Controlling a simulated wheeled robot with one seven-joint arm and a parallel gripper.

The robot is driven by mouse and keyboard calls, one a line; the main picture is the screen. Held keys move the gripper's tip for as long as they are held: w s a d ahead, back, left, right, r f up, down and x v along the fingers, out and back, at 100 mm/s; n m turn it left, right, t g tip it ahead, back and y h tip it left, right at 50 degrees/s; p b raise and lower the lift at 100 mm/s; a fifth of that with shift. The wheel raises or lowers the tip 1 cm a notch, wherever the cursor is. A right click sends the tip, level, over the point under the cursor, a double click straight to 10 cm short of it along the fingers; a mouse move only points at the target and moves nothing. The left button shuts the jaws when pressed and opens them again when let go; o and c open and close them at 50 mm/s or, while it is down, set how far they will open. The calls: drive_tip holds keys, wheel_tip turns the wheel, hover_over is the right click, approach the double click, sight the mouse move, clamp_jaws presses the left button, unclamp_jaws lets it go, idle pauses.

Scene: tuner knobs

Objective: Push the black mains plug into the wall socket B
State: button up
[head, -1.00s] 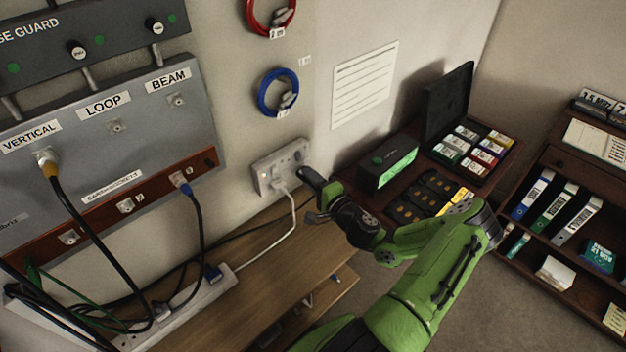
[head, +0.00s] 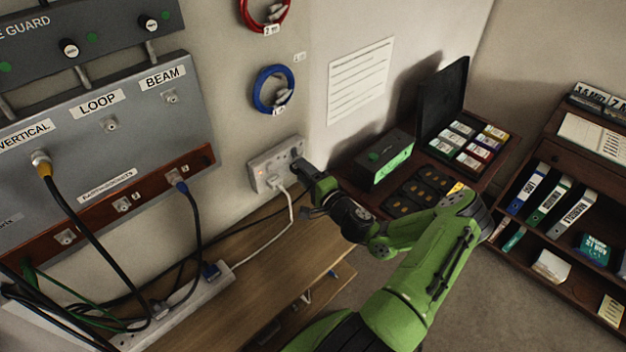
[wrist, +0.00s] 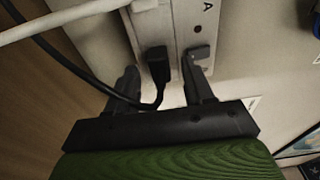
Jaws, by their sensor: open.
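The white double wall socket (head: 262,168) is on the wall, with a white plug (head: 275,183) and its cable in it. In the wrist view the socket plate (wrist: 186,22) carries a letter A; no letter B is readable. The black mains plug (wrist: 156,62) is between my fingers in the wrist view, at the socket face, its black cable looping below. I cannot tell how deep it sits. My gripper (wrist: 160,84) is open around the plug, with a visible gap on each side. In the head view my gripper (head: 302,172) is at the socket's right end and hides the plug.
A wooden bench (head: 265,285) lies below the socket, with a white power strip (head: 190,308) and cables. A black box with a green front (head: 390,160) stands right of my gripper. A blue cable coil (head: 271,90) hangs above the socket.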

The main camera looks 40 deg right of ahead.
drive_tip(key=s+a, duration=0.1)
drive_tip(key=s, duration=1.4)
drive_tip(key=shift+s+a, duration=0.15)
drive_tip(key=shift+a, duration=0.05)
drive_tip(key=w+a+r+n+g+y, duration=0.15)
drive_tip(key=a+n+g+y, duration=0.65)
drive_tip(key=a+n+g, duration=0.8)
drive_tip(key=s+a+r+n+t+h, duration=0.1)
drive_tip(key=s+a+r+h, duration=0.2)
drive_tip(key=r, duration=0.6)
drive_tip(key=s+a+r+n+t+h, duration=0.2)
drive_tip(key=s+a+r+h, duration=0.1)
drive_tip(key=s+a+r, duration=0.2)
wheel_tip(320, 180, up, 4)
drive_tip(key=shift+s+a+r+t+p, duration=0.3)
drive_tip(key=shift+s+p, duration=0.15)
drive_tip(key=shift+s, duration=0.75)
